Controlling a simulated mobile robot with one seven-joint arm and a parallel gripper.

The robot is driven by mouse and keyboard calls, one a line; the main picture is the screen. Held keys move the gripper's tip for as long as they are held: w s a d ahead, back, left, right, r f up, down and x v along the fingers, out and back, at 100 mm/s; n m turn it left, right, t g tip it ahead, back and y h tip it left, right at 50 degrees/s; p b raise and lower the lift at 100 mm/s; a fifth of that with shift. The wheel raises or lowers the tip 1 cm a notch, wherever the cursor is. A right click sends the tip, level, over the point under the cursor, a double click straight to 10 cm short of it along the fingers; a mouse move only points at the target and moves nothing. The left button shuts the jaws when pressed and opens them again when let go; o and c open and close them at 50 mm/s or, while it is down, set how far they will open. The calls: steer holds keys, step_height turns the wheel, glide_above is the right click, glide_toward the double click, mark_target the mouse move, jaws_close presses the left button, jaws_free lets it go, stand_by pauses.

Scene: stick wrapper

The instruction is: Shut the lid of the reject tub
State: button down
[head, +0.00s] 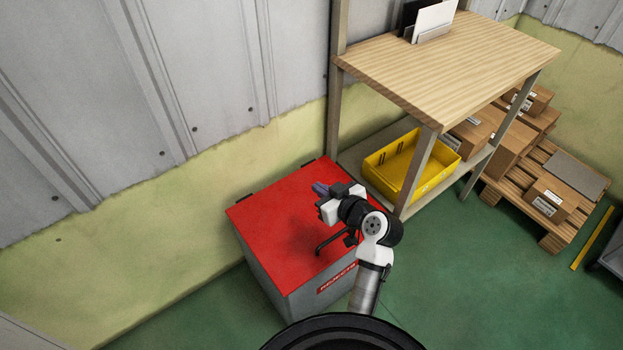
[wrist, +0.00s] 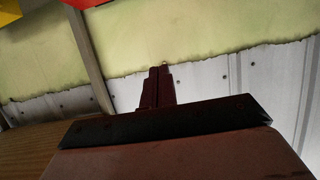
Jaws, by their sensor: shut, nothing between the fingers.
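The reject tub (head: 285,290) is a grey box with a red and white label on its front, standing on the floor against the wall. Its red lid (head: 275,205) lies flat over the top and looks shut. A black handle-like bar shows over the lid's front part, partly behind my arm. My gripper (head: 318,189) is over the lid, its fingers together and empty; whether it touches the lid is unclear. In the wrist view the dark red fingers (wrist: 157,86) are closed together against the wall. A strip of red at the top edge there may be the lid.
A wooden-topped shelf unit (head: 450,60) stands right of the tub, with a yellow bin (head: 400,180) on its lower shelf. Cardboard boxes (head: 545,195) sit on a pallet farther right. The wall (head: 150,220) is close behind the tub. Green floor (head: 490,270) is clear at right.

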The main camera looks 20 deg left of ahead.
step_height(320, 180, down, 5)
steer(key=s+d+b, duration=0.2)
steer(key=d+b, duration=0.1)
steer(key=shift+s+f, duration=0.15)
stand_by(0.4)
